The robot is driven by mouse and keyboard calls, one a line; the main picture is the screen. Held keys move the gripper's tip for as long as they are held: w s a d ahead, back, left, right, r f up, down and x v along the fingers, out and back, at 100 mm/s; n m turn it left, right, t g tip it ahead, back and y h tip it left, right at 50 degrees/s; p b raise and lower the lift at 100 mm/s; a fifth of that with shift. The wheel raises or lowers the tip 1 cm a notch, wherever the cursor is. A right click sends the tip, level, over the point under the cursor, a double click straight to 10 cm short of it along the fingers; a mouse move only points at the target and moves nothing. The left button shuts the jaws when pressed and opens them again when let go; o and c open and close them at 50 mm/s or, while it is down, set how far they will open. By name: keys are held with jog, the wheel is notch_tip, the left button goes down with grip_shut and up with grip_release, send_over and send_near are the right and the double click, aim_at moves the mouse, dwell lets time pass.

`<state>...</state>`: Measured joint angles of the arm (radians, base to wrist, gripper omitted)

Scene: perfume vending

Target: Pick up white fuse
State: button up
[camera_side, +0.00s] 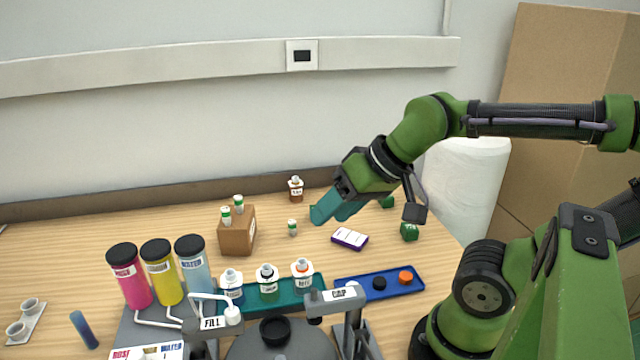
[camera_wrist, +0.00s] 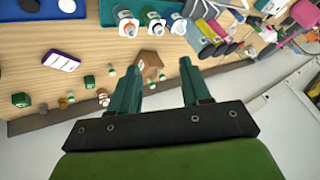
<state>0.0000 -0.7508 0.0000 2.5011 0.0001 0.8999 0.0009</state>
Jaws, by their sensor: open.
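A small white fuse with a green band (camera_side: 292,228) stands alone on the wooden table. Two similar white-and-green pieces, one on the left (camera_side: 225,216) and one on the right (camera_side: 238,204), stand in a brown wooden block (camera_side: 237,238). My gripper (camera_side: 324,211) is open and empty above the table, to the right of the lone fuse and apart from it. In the wrist view the wooden block (camera_wrist: 152,58) shows between my open fingers (camera_wrist: 159,68). A small white-and-green piece (camera_wrist: 111,69) shows left of the fingers, probably the lone fuse.
A brown bottle (camera_side: 296,189) stands behind the fuse. A purple-edged white box (camera_side: 350,238) and a green block (camera_side: 409,231) lie to the right. Capped bottles stand on a teal tray (camera_side: 316,284) in front, beside a blue tray (camera_side: 345,286). Tall colored cylinders (camera_side: 160,272) stand front left.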

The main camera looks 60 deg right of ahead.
jog(key=shift+o, duration=0.5)
jog(key=n+g+h, duration=0.2)
jog(key=n+g, duration=0.5)
jog(key=n, duration=0.3)
send_over(292, 221)
notch_tip(292, 221, down, 7)
jog(key=shift+n, duration=0.3)
jog(key=f, duration=1.1)
jog(key=shift+s+d+f, duration=0.15)
jog(key=shift+s, duration=0.05)
jog(key=shift+w+f, duration=0.15)
jog(key=shift+f, duration=2.55)
jog(key=shift+c, duration=0.5)
